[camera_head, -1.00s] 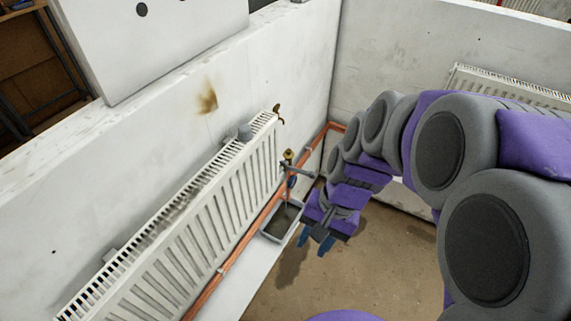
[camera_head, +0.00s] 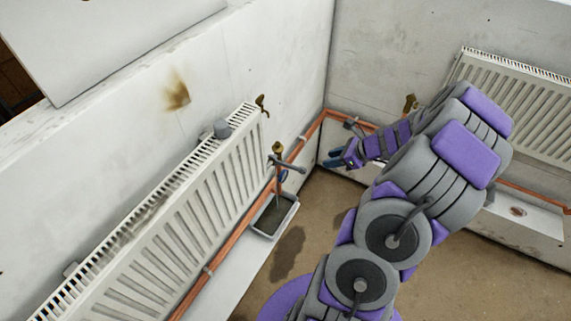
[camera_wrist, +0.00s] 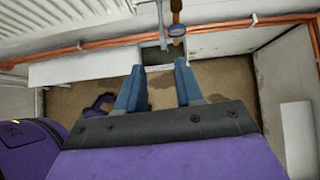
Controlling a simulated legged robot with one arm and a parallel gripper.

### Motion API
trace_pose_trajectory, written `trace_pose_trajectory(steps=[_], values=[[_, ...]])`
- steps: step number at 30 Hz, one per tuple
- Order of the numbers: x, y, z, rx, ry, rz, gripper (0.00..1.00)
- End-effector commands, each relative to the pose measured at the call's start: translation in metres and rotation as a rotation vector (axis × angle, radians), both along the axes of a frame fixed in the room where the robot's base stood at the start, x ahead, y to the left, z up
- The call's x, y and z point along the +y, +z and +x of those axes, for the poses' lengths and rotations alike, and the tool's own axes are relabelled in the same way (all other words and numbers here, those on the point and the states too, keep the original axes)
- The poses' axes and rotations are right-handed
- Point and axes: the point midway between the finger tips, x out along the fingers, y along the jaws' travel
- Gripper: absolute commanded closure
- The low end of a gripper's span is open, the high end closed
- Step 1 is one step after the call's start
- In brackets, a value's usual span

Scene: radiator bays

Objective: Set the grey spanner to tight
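The grey spanner (camera_head: 287,163) sits on a brass valve (camera_head: 278,148) at the near radiator's far lower end. Its handle points right. In the wrist view, a grey bar (camera_wrist: 161,22) at the top centre looks like the spanner, beside a brass part and a blue ring (camera_wrist: 176,30). My gripper (camera_head: 338,158) is right of the spanner, apart from it, with its blue fingers pointing left. In the wrist view my gripper (camera_wrist: 158,82) is open with nothing between its fingers.
A grey tray (camera_head: 275,215) stands on the floor beneath the valve. Copper pipe (camera_head: 232,240) runs along both walls. A white radiator (camera_head: 170,225) hangs on the left wall, another (camera_head: 515,105) on the right wall.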

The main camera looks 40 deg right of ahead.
Motion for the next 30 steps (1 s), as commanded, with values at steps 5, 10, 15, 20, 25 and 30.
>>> trace_pose_trajectory(steps=[5, 10, 15, 20, 25, 30], values=[[-0.006, -0.009, -0.002, 0.004, -0.052, 0.015, 0.64], [0.0, -0.027, 0.013, 0.006, -0.047, 0.015, 0.64], [0.005, -0.054, 0.035, 0.007, -0.045, 0.023, 0.64], [0.014, -0.076, 0.055, 0.007, -0.045, 0.023, 0.64], [0.024, -0.099, 0.077, 0.005, -0.044, 0.019, 0.64], [0.035, -0.116, 0.094, 0.005, -0.043, 0.017, 0.64]])
